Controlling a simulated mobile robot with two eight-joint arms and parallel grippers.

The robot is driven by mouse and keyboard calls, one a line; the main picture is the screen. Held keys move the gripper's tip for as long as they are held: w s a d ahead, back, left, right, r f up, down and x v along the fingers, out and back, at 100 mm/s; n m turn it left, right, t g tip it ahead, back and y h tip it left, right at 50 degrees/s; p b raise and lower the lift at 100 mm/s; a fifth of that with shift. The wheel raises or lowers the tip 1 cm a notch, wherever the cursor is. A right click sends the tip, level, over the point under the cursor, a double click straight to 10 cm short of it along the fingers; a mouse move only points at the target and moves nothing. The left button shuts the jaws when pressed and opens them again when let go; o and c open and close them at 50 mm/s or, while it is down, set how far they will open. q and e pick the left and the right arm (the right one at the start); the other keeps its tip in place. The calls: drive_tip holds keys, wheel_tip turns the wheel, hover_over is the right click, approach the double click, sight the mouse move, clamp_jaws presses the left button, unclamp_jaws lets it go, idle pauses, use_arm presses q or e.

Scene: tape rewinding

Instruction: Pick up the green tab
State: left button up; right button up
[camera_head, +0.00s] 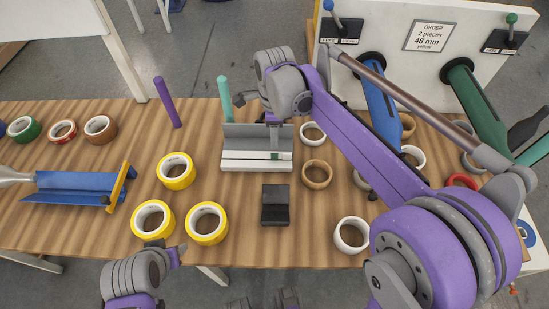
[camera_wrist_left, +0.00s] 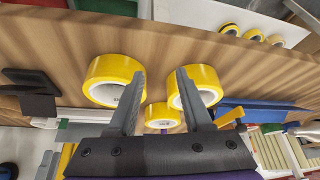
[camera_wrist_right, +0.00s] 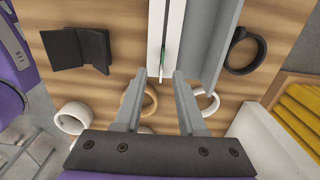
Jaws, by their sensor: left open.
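The green tab (camera_head: 275,156) is a small strip on the white and grey slotted holder (camera_head: 232,160) in the middle of the table. In the right wrist view the tab (camera_wrist_right: 163,52) shows edge-on, just beyond and between my right fingertips. My right gripper (camera_wrist_right: 160,74) is open and empty, its fingers apart on either side of the tab's line; I cannot tell whether they touch it. In the head view it points down over the holder, partly hidden by the wrist. My left gripper (camera_wrist_left: 160,74) is open and empty at the table's front edge, near the yellow tape rolls (camera_head: 207,222).
A black block (camera_head: 275,204) stands in front of the holder. Tape rolls, such as a tan one (camera_head: 317,174) and a white one (camera_head: 352,235), lie to the right. A purple post (camera_head: 167,101) and a teal post (camera_head: 225,98) stand behind. A blue trough (camera_head: 75,187) lies left.

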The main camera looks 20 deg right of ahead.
sight(274, 158)
drive_tip(key=f, duration=0.7)
drive_tip(key=shift+w+f, duration=0.25)
drive_tip(key=shift+f, duration=0.15)
drive_tip(key=shift+c, duration=0.2)
clamp_jaws()
